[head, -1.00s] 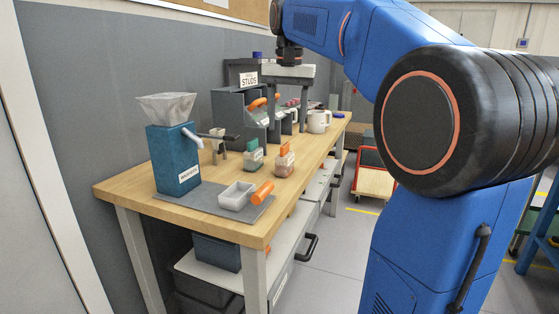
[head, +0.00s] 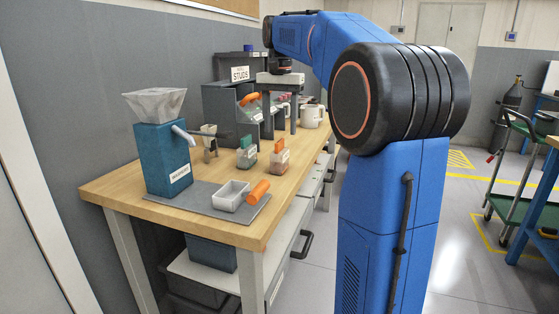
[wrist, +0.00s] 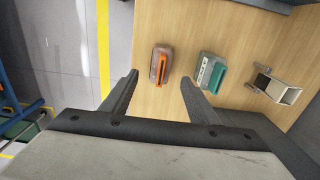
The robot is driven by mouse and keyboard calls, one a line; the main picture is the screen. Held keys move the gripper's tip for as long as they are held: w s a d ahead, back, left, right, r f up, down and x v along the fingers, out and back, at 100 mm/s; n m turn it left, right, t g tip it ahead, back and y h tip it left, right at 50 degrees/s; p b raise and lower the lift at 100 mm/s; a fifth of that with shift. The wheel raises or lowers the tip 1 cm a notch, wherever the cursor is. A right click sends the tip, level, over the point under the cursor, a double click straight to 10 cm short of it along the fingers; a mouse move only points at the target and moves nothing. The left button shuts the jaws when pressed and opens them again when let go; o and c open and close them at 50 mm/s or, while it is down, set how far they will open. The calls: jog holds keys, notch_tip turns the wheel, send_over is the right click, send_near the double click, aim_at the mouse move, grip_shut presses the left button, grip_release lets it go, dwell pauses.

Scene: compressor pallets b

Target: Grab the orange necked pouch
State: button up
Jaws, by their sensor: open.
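The orange necked pouch (head: 280,158) stands on the wooden bench, with an orange top and a pinkish-brown body bearing a pale label. In the wrist view the same pouch (wrist: 154,68) lies in line with the gap between my fingertips, apart from both. A similar pouch with a green top (head: 246,157) stands to its left in the head view; it shows in the wrist view (wrist: 208,72) beyond my right finger. My gripper (wrist: 160,82) is open and empty, pointing down at the bench. In the head view my gripper (head: 281,80) is above the bench, behind the pouch.
A small stand (head: 209,142) is left of the pouches. A grey bin (head: 230,112) and white mugs (head: 311,117) stand farther back.

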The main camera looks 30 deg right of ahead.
aim_at(280, 150)
notch_tip(280, 150, down, 9)
jog(key=shift+r, duration=0.1)
dwell(0.5)
jog(key=c, duration=1.1)
